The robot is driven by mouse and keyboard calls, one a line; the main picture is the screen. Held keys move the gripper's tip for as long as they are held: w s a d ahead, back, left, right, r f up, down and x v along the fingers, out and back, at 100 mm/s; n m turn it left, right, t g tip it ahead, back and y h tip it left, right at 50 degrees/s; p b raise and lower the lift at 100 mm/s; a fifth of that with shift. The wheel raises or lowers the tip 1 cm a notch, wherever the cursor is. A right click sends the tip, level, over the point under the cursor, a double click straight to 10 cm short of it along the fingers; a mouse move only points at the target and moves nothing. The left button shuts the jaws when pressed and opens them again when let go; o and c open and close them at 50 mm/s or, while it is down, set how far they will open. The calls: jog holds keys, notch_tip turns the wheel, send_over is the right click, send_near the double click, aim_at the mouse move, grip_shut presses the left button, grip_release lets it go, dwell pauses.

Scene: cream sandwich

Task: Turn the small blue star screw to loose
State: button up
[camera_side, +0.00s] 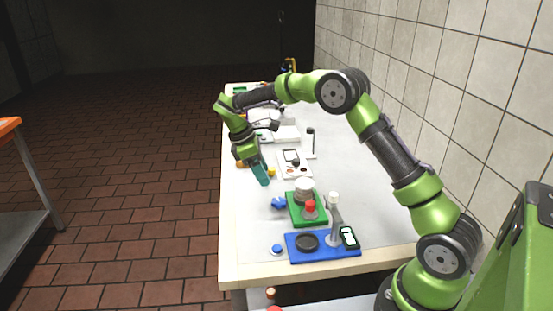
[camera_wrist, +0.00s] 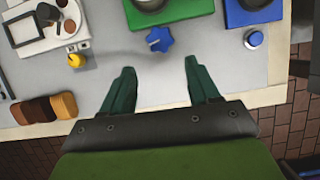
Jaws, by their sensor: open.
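The small blue star screw (camera_wrist: 160,40) lies on the grey table top beside the edge of the green board (camera_wrist: 187,12) in the wrist view, with a grey slot-like mark on its top. It also shows in the side view (camera_side: 278,204), left of the green board. My gripper (camera_wrist: 159,72) is open, its two dark green fingers apart with nothing between them. The star screw is just beyond the fingertips, about midway between them. In the side view my gripper (camera_side: 264,182) hangs above the table, behind the star screw and apart from it.
A blue board (camera_side: 320,254) with a black ring and a round blue button (camera_side: 277,249) is nearer the side camera. A yellow knob (camera_wrist: 76,61), a white tray (camera_wrist: 50,42) and brown blocks (camera_wrist: 45,108) are at the wrist view's left. The tiled wall (camera_side: 450,80) borders the table's right.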

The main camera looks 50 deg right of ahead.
jog(key=v, duration=0.7)
